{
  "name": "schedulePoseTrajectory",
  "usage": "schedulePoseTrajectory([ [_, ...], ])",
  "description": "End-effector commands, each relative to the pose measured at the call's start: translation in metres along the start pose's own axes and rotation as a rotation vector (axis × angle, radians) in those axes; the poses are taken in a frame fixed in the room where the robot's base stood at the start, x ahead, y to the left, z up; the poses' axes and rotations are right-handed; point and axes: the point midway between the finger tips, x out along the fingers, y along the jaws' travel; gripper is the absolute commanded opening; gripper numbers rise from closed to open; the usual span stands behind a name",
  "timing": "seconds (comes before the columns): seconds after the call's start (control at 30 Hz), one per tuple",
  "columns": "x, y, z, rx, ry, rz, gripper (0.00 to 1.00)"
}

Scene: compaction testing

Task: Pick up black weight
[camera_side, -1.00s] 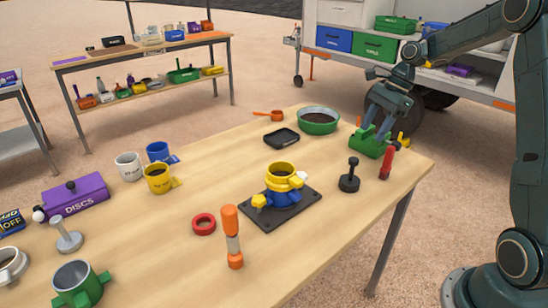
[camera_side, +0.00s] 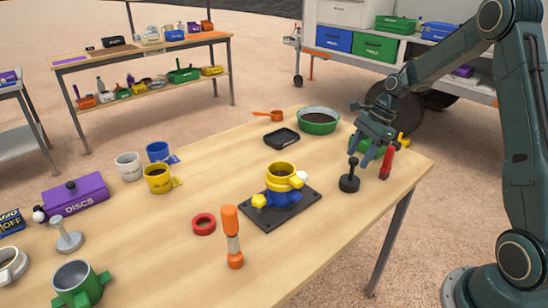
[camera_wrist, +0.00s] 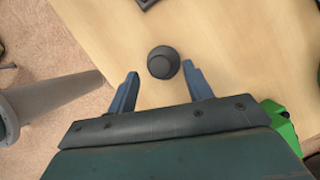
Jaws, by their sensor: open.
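The black weight (camera_side: 349,182) stands upright on the right part of the wooden table, with a round base and a thin stem topped by a knob. In the wrist view the black weight (camera_wrist: 163,62) shows from above, just beyond the fingertips and roughly between their lines. My gripper (camera_side: 366,153) is open and empty, above and slightly behind the weight in the side view. In the wrist view my gripper (camera_wrist: 161,75) has its two blue fingers apart, with the weight's round top between and ahead of them.
A red-handled tool (camera_side: 387,162) stands close to the right of the weight. A green block (camera_side: 371,146) is partly hidden behind my gripper. A black base plate (camera_side: 304,198) with a yellow and blue mould lies to the left. The table's front right edge is near.

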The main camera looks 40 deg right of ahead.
Motion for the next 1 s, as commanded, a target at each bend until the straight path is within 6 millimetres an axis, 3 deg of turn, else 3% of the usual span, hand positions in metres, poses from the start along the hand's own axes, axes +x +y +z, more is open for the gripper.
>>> schedulePoseTrajectory([
  [0.27,0.004,0.000,0.000,0.000,0.000,0.001,0.51],
  [0.7,0.046,-0.001,0.003,-0.001,0.000,0.003,0.51],
  [1.0,0.053,-0.001,0.003,-0.001,0.001,0.000,0.51],
])
